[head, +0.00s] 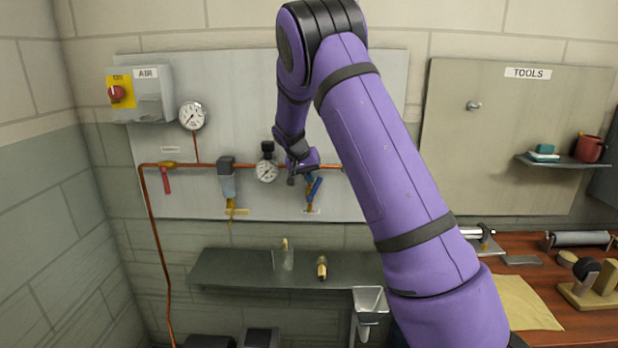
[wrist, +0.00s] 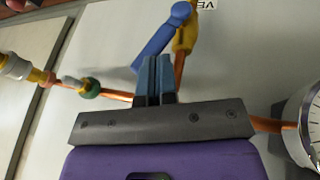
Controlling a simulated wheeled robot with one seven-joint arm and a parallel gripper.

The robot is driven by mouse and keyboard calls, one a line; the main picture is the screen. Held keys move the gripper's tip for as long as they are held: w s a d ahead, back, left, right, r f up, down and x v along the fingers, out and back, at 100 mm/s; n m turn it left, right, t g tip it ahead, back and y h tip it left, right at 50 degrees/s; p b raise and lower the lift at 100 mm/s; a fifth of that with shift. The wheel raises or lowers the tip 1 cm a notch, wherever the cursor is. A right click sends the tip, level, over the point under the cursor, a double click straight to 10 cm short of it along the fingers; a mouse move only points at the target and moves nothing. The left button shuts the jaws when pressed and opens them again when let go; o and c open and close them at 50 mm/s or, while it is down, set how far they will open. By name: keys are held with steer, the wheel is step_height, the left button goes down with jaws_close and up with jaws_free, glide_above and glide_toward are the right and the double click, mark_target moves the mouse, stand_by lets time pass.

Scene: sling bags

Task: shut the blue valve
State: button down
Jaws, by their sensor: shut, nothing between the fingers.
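The blue valve has a blue lever (wrist: 162,34) on a brass-yellow body (wrist: 186,36), on a short copper branch off the main pipe. The lever is slanted at an angle to this branch. In the head view the blue lever (head: 315,188) shows just below my gripper (head: 292,179). In the wrist view my gripper (wrist: 155,58) is shut and empty, its blue-grey fingertips beside the lever's free end. I cannot tell whether they touch it. My gripper and the main pipe hide part of the branch.
A pressure gauge (head: 266,171) is just left of my gripper, with a filter unit (head: 227,180) further left. A red-handled valve (head: 166,182) is on the pipe at far left. A dark shelf (head: 220,269) below holds a clear cup (head: 283,259) and a brass fitting (head: 322,267).

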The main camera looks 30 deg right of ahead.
steer(key=shift+s+d+f+t+y, duration=0.15)
steer(key=shift+s+d+t+y, duration=0.55)
steer(key=shift+d+y, duration=0.25)
steer(key=shift+s+d+f, duration=0.45)
steer(key=shift+d+f, duration=0.05)
steer(key=shift+d, duration=0.2)
steer(key=shift+s+d+f, duration=0.45)
steer(key=shift+d+f, duration=0.05)
steer(key=shift+d, duration=0.2)
